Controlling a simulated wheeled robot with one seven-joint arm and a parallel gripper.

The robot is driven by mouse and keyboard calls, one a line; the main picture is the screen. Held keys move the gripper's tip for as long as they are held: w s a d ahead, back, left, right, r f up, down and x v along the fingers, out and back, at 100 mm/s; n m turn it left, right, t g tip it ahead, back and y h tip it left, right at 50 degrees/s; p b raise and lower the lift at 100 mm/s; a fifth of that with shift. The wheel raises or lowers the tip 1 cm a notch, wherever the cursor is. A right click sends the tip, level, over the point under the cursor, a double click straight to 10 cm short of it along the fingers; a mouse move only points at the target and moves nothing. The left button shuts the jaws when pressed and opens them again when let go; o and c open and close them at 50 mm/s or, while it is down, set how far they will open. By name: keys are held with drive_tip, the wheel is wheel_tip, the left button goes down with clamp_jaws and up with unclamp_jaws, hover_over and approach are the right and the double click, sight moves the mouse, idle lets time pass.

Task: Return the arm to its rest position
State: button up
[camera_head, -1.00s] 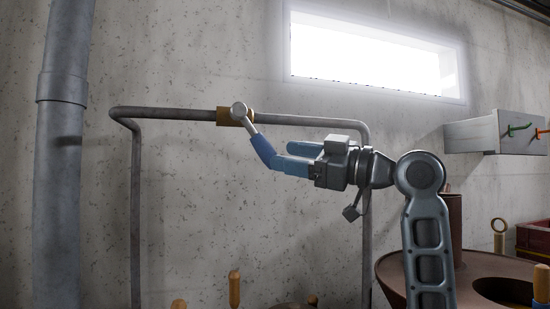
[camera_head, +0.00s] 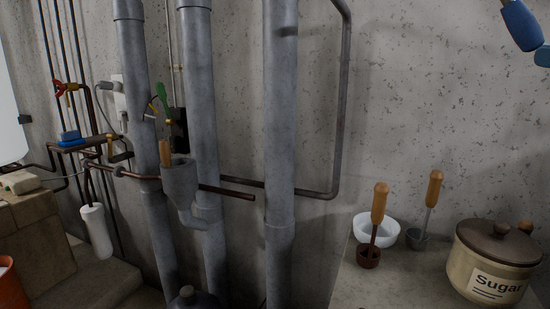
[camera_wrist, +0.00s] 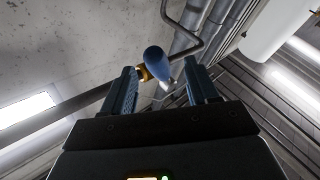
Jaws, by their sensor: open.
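My gripper (camera_wrist: 162,78) is open in the wrist view, its two blue fingers spread apart. The blue handle (camera_wrist: 156,62) of a lever shows between and beyond the fingertips, with a brass-coloured collar beside it on a grey pipe. I cannot tell whether a finger touches the handle. In the head view, the same blue handle (camera_head: 521,25) hangs at the top right corner. Only a sliver of my gripper (camera_head: 543,57) shows at the right edge there; the rest of my arm is out of view.
Thick grey vertical pipes (camera_head: 281,150) stand before the concrete wall. A counter at lower right holds a sugar pot (camera_head: 492,262), a white bowl (camera_head: 378,231) and wooden-handled scoops (camera_head: 379,204).

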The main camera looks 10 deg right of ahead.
drive_tip(key=w+a+f+m+h, duration=0.1)
drive_tip(key=a+f+m+h, duration=0.15)
drive_tip(key=f, duration=0.55)
drive_tip(key=a+f+m+h, duration=0.15)
drive_tip(key=f+m, duration=0.25)
drive_tip(key=f, duration=0.4)
drive_tip(key=w+a+f+m+h, duration=0.1)
drive_tip(key=a+f+m+h, duration=0.15)
drive_tip(key=f, duration=0.55)
drive_tip(key=s+a+f+m+g, duration=0.1)
drive_tip(key=s+a+f, duration=0.3)
drive_tip(key=f, duration=0.2)
drive_tip(key=s+a+f+m+g, duration=0.2)
drive_tip(key=s+a+f, duration=0.2)
drive_tip(key=f, duration=0.3)
drive_tip(key=s+a+f+n, duration=0.1)
drive_tip(key=s+a, duration=0.2)
drive_tip(key=s, duration=0.5)
drive_tip(key=s+a+f+n+g+y, duration=0.1)
drive_tip(key=s+a+f+n, duration=0.1)
drive_tip(key=s, duration=0.7)
drive_tip(key=s+a+f+n+g+y, duration=0.1)
drive_tip(key=s+a, duration=0.3)
drive_tip(key=s, duration=0.4)
drive_tip(key=shift+s+f+n+p, duration=0.15)
drive_tip(key=shift+f+n+p, duration=0.2)
drive_tip(key=shift+f, duration=0.4)
